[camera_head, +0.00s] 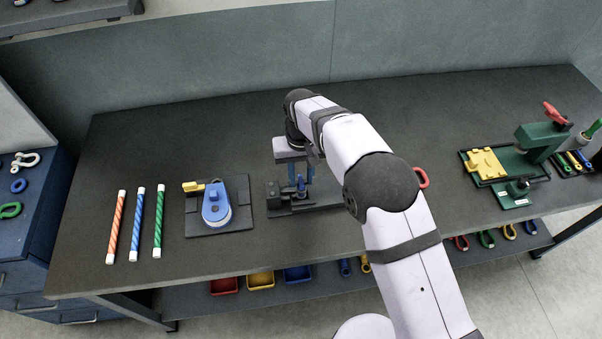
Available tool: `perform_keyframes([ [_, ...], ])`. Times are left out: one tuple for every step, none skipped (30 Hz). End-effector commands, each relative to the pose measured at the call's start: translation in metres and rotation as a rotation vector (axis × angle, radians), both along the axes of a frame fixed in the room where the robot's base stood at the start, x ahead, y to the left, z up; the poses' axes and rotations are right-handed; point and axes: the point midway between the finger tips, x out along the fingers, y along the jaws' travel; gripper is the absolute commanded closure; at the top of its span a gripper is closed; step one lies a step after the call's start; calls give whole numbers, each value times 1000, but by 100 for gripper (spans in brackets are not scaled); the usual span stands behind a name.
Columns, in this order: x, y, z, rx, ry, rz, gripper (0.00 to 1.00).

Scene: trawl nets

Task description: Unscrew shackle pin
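A dark fixture (276,209) stands on the middle of the bench, left of my forearm. A small blue part (300,186) stands upright on it; it may be the shackle, but its pin cannot be made out. My gripper (296,170) is lowered over the fixture, right at the top of the blue part. The fingers are small and dark here, so their opening and any contact with the blue part cannot be told. My arm hides the right end of the fixture.
A blue device (216,205) on a dark plate lies left of the fixture, with several striped rods (137,224) further left. A red ring (422,177) lies partly behind my arm. A green press (540,142) stands at the right. The bench (130,140) is clear at the back left.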

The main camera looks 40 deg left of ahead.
Motion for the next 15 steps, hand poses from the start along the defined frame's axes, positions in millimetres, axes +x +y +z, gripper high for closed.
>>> perform_keyframes([
  [0,0,0,0,0,0,73],
  [0,0,0,0,0,0,73],
  [0,0,0,0,0,0,73],
  [0,0,0,0,0,0,73],
  [0,0,0,0,0,0,75],
  [0,0,0,0,0,0,85],
  [0,0,0,0,0,0,92],
  [0,0,0,0,0,0,99],
  [0,0,0,0,0,0,100],
  [0,0,0,0,0,0,100],
  [0,0,0,0,0,0,100],
  [0,0,0,0,0,0,100],
  [0,0,0,0,0,0,100],
  [0,0,0,0,0,1,100],
  [0,0,0,0,0,4,100],
])
